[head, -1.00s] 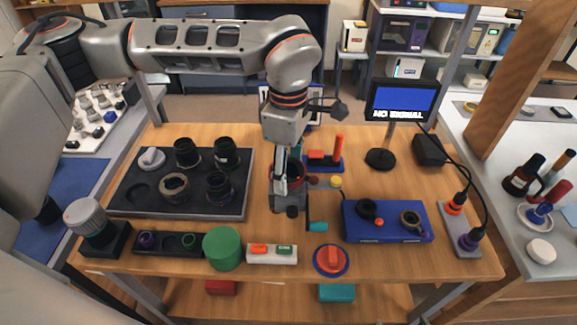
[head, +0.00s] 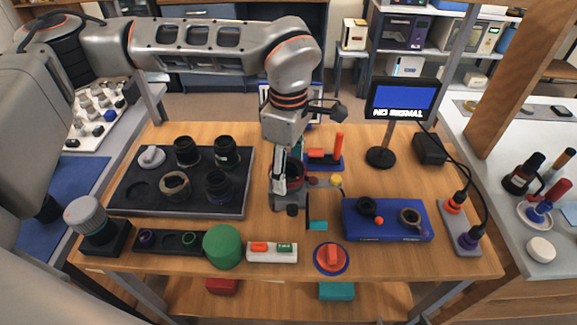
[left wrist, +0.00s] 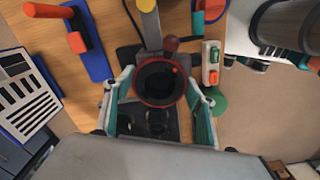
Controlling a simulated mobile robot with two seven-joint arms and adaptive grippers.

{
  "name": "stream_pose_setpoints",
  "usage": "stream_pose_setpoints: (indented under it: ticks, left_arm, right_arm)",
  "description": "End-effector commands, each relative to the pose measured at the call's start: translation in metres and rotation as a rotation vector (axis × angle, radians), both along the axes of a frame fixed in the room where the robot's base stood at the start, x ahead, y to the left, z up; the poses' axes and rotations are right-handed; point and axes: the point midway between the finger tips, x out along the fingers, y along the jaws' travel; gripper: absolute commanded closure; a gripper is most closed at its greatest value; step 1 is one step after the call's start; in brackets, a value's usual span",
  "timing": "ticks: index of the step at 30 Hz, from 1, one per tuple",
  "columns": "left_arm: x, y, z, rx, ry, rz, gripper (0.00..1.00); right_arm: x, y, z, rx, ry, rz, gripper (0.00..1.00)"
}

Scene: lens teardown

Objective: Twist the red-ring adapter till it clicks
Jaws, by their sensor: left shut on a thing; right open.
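The red-ring adapter (left wrist: 176,101) is a dark, open round part with a red rim, seen from above in the left wrist view. In the head view it shows as a dark cylinder (head: 297,172) partly hidden by my left gripper (head: 284,182). My left gripper (left wrist: 157,92) is shut on it, with one teal-padded finger on each side. The adapter is at a grey vise (head: 290,202) with a teal crank handle (head: 317,226). I cannot tell how it is seated. My right gripper is not in view.
A dark tray (head: 122,207) with several lens parts stands left. A blue box (head: 398,230) and a monitor (head: 402,99) reading "NO SIGNAL" stand right. In front are a green cylinder (head: 222,246), a switch box (head: 271,257) and a red knob (head: 331,258).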

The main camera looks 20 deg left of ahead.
Motion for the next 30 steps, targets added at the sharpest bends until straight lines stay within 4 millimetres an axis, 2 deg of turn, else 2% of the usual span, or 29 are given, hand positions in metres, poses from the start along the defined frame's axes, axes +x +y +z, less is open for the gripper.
stream_pose_setpoints:
  ticks: [9, 20, 30]
  left_arm:
    - [0.0, 0.0, 0.002, 0.0, -0.001, -0.176, 0.68]
    - [0.0, 0.0, 0.001, -0.001, 0.0, -0.195, 0.68]
    - [-0.001, 0.0, 0.002, 0.0, -0.001, -0.39, 0.68]
  right_arm:
    - [0.002, 0.0, 0.012, 0.0, -0.007, 0.0, 0.31]
    - [0.002, 0.0, 0.012, 0.0, -0.007, 0.0, 0.31]
    - [0.004, 0.0, 0.024, 0.0, -0.012, 0.0, 0.31]
